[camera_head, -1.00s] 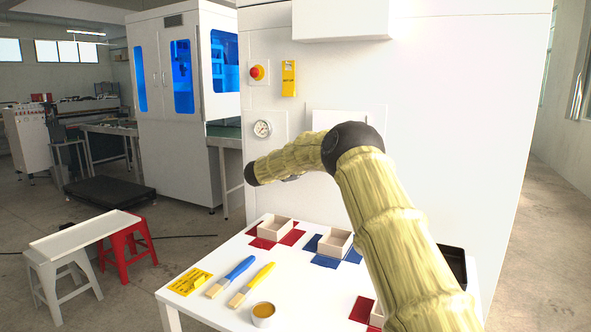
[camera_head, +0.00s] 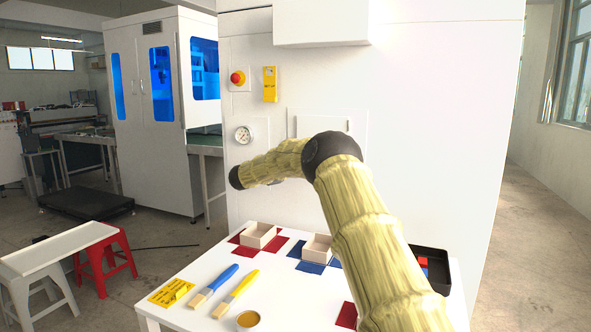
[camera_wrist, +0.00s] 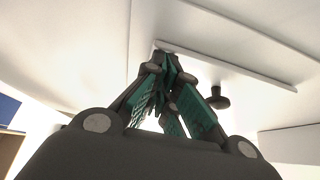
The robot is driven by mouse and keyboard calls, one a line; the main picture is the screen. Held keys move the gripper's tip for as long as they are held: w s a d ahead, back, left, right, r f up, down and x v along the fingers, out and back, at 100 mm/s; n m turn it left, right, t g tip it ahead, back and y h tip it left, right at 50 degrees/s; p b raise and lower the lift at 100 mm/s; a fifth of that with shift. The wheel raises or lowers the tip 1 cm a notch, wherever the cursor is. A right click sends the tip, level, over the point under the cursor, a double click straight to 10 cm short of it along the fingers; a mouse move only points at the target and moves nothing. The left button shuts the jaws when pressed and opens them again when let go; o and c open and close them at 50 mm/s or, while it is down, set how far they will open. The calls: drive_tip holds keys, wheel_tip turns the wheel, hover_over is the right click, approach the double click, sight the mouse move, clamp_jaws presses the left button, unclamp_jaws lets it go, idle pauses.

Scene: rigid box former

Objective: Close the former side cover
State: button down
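The former side cover (camera_head: 323,124) looks like a pale rectangular panel on the front of the white machine, partly hidden behind my arm. In the wrist view a flat white panel (camera_wrist: 235,66), probably this cover, has a dark round knob (camera_wrist: 218,98) on it. How far the cover stands open is not clear. My gripper (camera_wrist: 168,60) has green-padded fingers that come together at the tips, with nothing seen between them. The tips are at or close to the panel's left edge, left of the knob; contact cannot be told. In the head view my arm hides the gripper.
The white table (camera_head: 270,283) in front of the machine holds two open boxes (camera_head: 259,235) on coloured mats, brushes (camera_head: 235,293), a small cup (camera_head: 248,319) and a black tray (camera_head: 435,285). A gauge (camera_head: 243,135) and an emergency stop (camera_head: 237,78) sit left of the panel.

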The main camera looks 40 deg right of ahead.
drive_tip(key=w+a+b, duration=0.1)
drive_tip(key=a+b, duration=0.2)
drive_tip(key=a, duration=1)
drive_tip(key=shift+w, duration=0.25)
